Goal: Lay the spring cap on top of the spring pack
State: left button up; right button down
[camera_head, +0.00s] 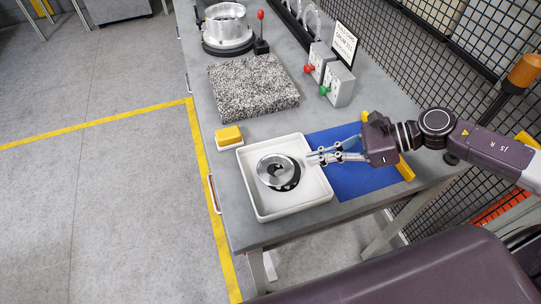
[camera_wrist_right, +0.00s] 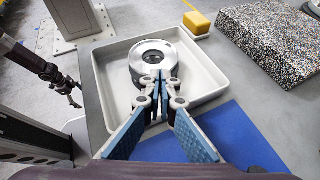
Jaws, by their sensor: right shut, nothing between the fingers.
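A white tray (camera_head: 242,172) stands at the table's near end. In it sits a round, silver metal piece (camera_head: 266,165) with a central hole, leaning over or resting on a dark ring (camera_head: 291,184). I cannot tell for sure which is the spring cap and which the spring pack. The silver piece also shows in the right wrist view (camera_wrist_right: 140,55). My right gripper (camera_head: 311,158) is shut and empty, its fingertips over the tray beside the silver piece's right edge. In the wrist view its fingertips (camera_wrist_right: 160,75) overlap the piece's near edge. My left gripper (camera_wrist_right: 68,88) shows small at the left.
A blue mat (camera_head: 350,182) lies right of the tray under my right arm. A yellow block (camera_head: 229,134) and a speckled stone slab (camera_head: 253,87) lie behind the tray. Grey boxes with red and green knobs (camera_head: 340,85) stand near the mesh fence.

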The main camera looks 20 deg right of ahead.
jog(key=shift+s+d+f+n+g+h, duration=0.4)
jog(key=shift+d+f+n+g, duration=0.2)
jog(key=shift+d+n, duration=0.15)
jog(key=shift+a+r, duration=0.15)
jog(key=shift+a, duration=0.2)
jog(key=p, duration=0.5)
send_near(264, 170)
jog(key=a, duration=0.2)
jog(key=w+a+f, duration=0.1)
jog(key=a, duration=0.2)
jog(key=shift+w+a+f, duration=0.3)
jog(key=shift+w+f, duration=0.05)
jog(key=shift+w, duration=0.05)
jog(key=shift+f+p, duration=0.35)
jog(key=shift+p, duration=0.1)
jog(key=shift+d+f+b, duration=0.15)
jog(key=shift+f+b, duration=0.5)
jog(key=shift+b, duration=0.15)
jog(key=shift+s, duration=0.1)
